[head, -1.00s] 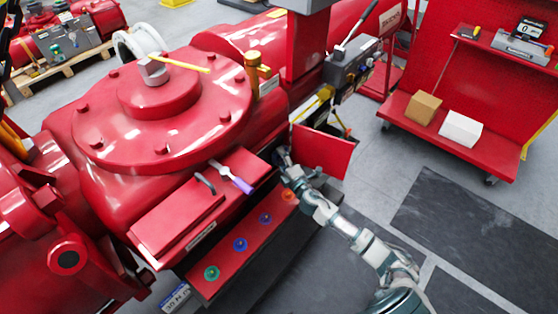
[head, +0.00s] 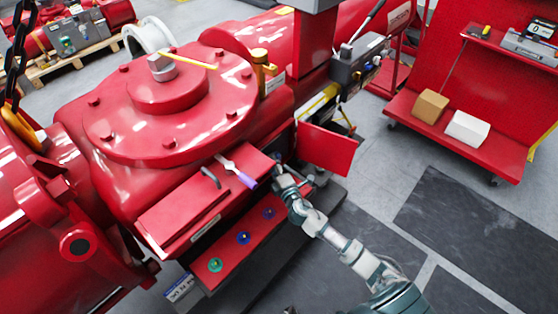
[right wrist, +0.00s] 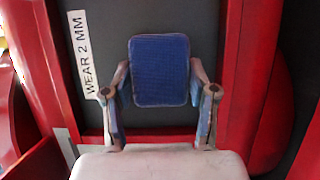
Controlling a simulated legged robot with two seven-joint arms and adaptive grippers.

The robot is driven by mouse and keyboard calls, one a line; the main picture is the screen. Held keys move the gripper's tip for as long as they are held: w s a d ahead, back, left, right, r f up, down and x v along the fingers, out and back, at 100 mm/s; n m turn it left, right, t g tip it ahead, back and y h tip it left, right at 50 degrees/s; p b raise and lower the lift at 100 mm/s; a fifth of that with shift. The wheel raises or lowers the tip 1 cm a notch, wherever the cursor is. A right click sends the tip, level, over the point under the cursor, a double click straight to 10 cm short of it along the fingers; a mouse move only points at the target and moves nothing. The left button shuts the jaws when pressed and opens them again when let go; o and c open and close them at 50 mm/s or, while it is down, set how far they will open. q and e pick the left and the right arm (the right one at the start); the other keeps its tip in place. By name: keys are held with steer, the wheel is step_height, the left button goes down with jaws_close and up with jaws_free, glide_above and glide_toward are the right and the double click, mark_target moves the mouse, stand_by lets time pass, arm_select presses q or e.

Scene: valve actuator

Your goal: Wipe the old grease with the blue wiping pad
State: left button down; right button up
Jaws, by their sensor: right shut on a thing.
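The blue wiping pad (right wrist: 159,62) shows in the right wrist view as a rounded, textured blue rectangle. My right gripper (right wrist: 158,84) is shut on it, with one finger at each side. The pad is in front of a dark grey surface (right wrist: 112,20) framed in red; I cannot tell whether it touches. No grease can be told apart there. In the head view my right gripper (head: 279,172) reaches into the side of the red machine (head: 110,190), beside an open red door (head: 326,148). The pad is hidden in that view. My left gripper is not in view.
A white label reading WEAR 2 MM (right wrist: 82,52) is left of the pad. A purple-handled tool (head: 237,174) lies on the red cover. Below is a panel with coloured knobs (head: 242,238). A red cart (head: 452,140) with two boxes stands right.

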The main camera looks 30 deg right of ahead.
steer(key=a, duration=0.2)
steer(key=s+a, duration=0.1)
steer(key=shift+s+a, duration=0.2)
steer(key=shift+a, duration=0.2)
steer(key=s+d+p, duration=0.1)
steer(key=s+d, duration=0.1)
steer(key=s, duration=0.3)
steer(key=shift+s, duration=0.35)
steer(key=shift+d, duration=0.1)
steer(key=s, duration=0.1)
steer(key=s+d, duration=0.1)
steer(key=s, duration=0.1)
stand_by(0.5)
steer(key=shift+w, duration=0.1)
stand_by(0.4)
